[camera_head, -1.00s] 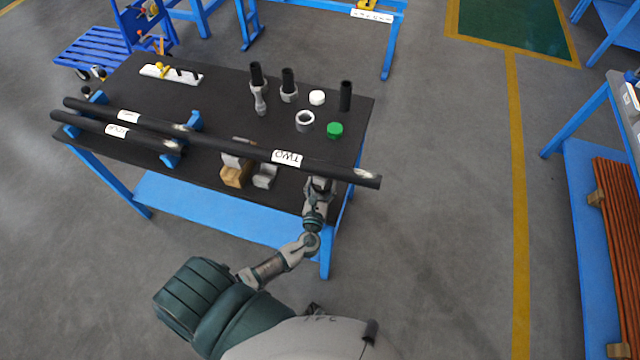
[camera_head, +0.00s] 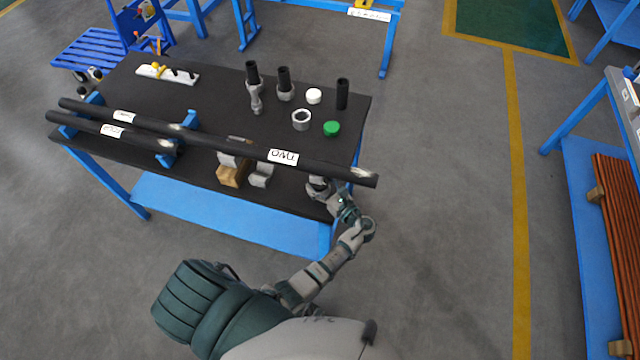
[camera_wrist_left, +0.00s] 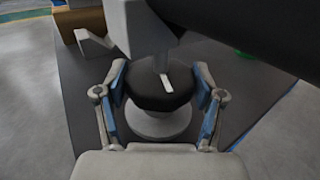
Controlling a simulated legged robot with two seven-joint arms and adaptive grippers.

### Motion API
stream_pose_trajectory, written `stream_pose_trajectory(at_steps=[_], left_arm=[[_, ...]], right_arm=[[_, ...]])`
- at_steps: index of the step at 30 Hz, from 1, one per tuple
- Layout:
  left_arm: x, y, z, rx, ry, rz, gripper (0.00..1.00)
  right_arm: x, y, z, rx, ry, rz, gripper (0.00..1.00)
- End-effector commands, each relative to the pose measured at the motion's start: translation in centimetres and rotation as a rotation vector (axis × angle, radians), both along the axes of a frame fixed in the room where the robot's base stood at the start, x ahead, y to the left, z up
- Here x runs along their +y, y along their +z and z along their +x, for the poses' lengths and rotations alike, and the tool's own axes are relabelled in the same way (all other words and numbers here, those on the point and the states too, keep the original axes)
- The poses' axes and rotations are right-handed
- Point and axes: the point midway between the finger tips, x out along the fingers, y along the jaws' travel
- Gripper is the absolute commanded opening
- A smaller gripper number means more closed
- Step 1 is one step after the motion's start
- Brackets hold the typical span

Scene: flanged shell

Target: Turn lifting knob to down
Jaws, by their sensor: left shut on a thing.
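The lifting knob (camera_wrist_left: 155,98) is a black, roughly round cap with a white pointer mark, on a pale round base (camera_wrist_left: 158,125) in the left wrist view. My left gripper (camera_wrist_left: 161,90) has one blue-padded finger on each side of it and is shut on it. The head view shows my left gripper (camera_head: 322,186) at the table's front right, just under the long black pipe (camera_head: 235,146). The knob is hidden there by the gripper and pipe. My right gripper is not in view.
The pipe labelled TWO passes close above the gripper. A wooden block (camera_head: 231,176) and grey supports (camera_head: 260,176) stand left of it.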

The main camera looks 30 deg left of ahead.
Motion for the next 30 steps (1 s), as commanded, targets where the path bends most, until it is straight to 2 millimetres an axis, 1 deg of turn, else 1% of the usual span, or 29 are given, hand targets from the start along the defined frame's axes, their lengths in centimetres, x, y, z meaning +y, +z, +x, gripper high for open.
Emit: stream_pose_trajectory(at_steps=[1,3,9,14,26,27,29,30], left_arm=[[-0.1,0.3,0.3,-0.008,0.022,0.004,0.34],[-0.2,0.3,0.4,-0.009,0.055,0.003,0.34],[-0.1,0.3,0.4,-0.008,0.119,0.004,0.34],[-0.2,0.4,0.4,-0.009,0.139,0.004,0.34],[-0.2,0.5,0.5,-0.009,0.143,0.004,0.34],[-0.2,0.5,0.5,-0.01,0.142,0.004,0.79],[-0.1,0.4,0.4,-0.009,0.143,0.004,0.94],[-0.1,0.4,0.4,-0.008,0.144,0.004,0.94]], right_arm=[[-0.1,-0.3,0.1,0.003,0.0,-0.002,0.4],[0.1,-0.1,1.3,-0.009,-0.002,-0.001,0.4],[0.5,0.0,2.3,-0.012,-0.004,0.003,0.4],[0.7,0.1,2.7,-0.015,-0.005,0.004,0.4],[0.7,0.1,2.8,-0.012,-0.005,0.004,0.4],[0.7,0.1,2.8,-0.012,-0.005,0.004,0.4],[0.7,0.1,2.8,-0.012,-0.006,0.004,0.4],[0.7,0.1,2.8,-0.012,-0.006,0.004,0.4]])
